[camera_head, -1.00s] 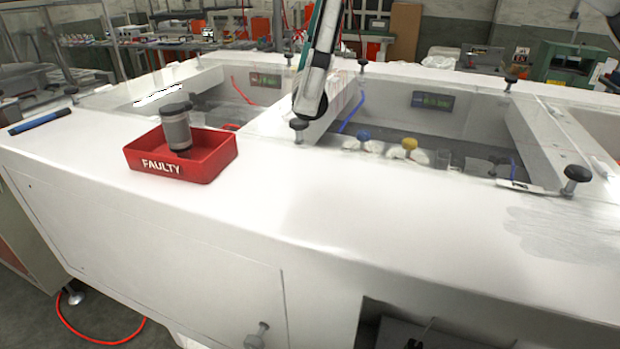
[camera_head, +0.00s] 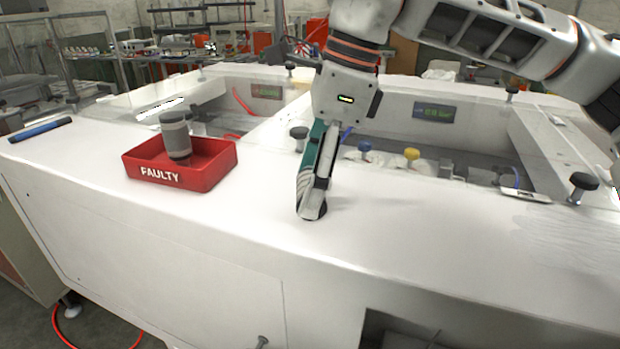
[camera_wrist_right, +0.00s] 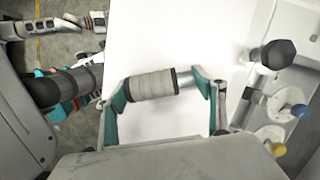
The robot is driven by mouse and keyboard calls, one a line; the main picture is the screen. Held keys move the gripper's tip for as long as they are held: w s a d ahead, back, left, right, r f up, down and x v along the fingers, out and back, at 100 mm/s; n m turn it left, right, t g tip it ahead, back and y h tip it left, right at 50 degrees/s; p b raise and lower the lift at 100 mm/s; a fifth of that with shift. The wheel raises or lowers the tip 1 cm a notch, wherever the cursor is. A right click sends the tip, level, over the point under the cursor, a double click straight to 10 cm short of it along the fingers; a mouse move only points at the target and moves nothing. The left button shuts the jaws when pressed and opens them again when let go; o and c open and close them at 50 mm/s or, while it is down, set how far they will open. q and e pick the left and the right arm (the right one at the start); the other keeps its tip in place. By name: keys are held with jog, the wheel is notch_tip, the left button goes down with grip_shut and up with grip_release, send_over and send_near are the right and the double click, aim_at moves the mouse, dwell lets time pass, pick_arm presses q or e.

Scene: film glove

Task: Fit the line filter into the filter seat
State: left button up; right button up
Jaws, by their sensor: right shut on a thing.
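My right gripper (camera_head: 312,210) points down just above or at the white top, right of the red tray. In the right wrist view (camera_wrist_right: 164,93) it is shut on the line filter (camera_wrist_right: 152,85), a grey ribbed cylinder with black ends and a shiny metal stub. The filter lies lengthwise between the teal fingers. In the head view the fingers mostly hide it. A similar grey cylinder (camera_head: 175,136) stands in the red FAULTY tray (camera_head: 200,182). I cannot make out the filter seat. My left gripper (camera_wrist_right: 88,22) seems to show small at the upper left of the wrist view; its jaws are unclear.
Sunken bays behind hold a blue knob (camera_head: 365,147), a yellow knob (camera_head: 411,153) and a small display (camera_head: 434,112). Black knobs (camera_head: 583,182) stand on the rims. A blue pen-like tool (camera_head: 40,128) lies far left. The front white top is clear right of the tray.

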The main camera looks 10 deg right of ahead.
jog(key=shift+s, duration=0.1)
jog(key=o, duration=1.1)
jog(key=shift+f, duration=0.1)
jog(key=p+v, duration=0.1)
jog(key=v, duration=1.1)
jog(key=shift+a+r, duration=0.1)
jog(key=shift+r, duration=0.15)
